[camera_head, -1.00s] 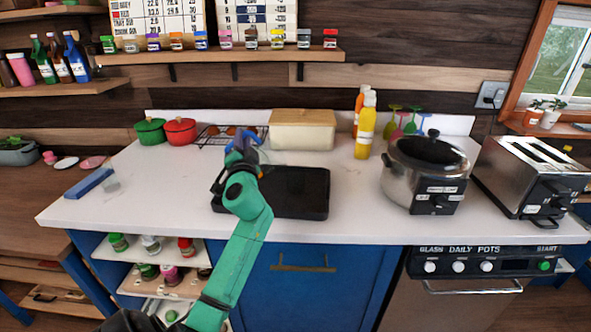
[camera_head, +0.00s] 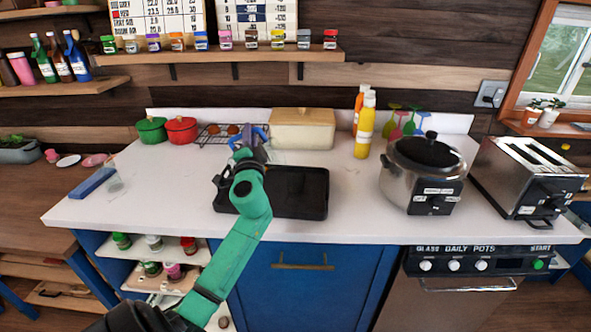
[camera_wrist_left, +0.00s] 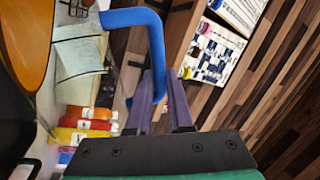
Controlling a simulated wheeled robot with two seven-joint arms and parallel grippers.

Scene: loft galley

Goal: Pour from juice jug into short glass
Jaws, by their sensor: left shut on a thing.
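My left gripper (camera_head: 258,150) is shut on the blue handle of the juice jug (camera_head: 278,157), over the back of the dark tray. The jug's clear body is faint and partly hidden by my arm. In the left wrist view the blue handle (camera_wrist_left: 156,40) passes between my left gripper's fingers (camera_wrist_left: 160,85). An orange area at that view's upper left looks like juice; the jug's exact tilt is hard to tell. A clear short glass (camera_head: 115,187) stands at the counter's left end. My right gripper is not in view.
The dark tray (camera_head: 312,195) lies below my arm. A blue bar (camera_head: 92,183) lies beside the glass. Behind are red and green pots (camera_head: 181,130), a wire rack (camera_head: 215,138) and a beige box (camera_head: 303,130). A yellow bottle (camera_head: 364,135) and a cooker (camera_head: 425,180) stand right.

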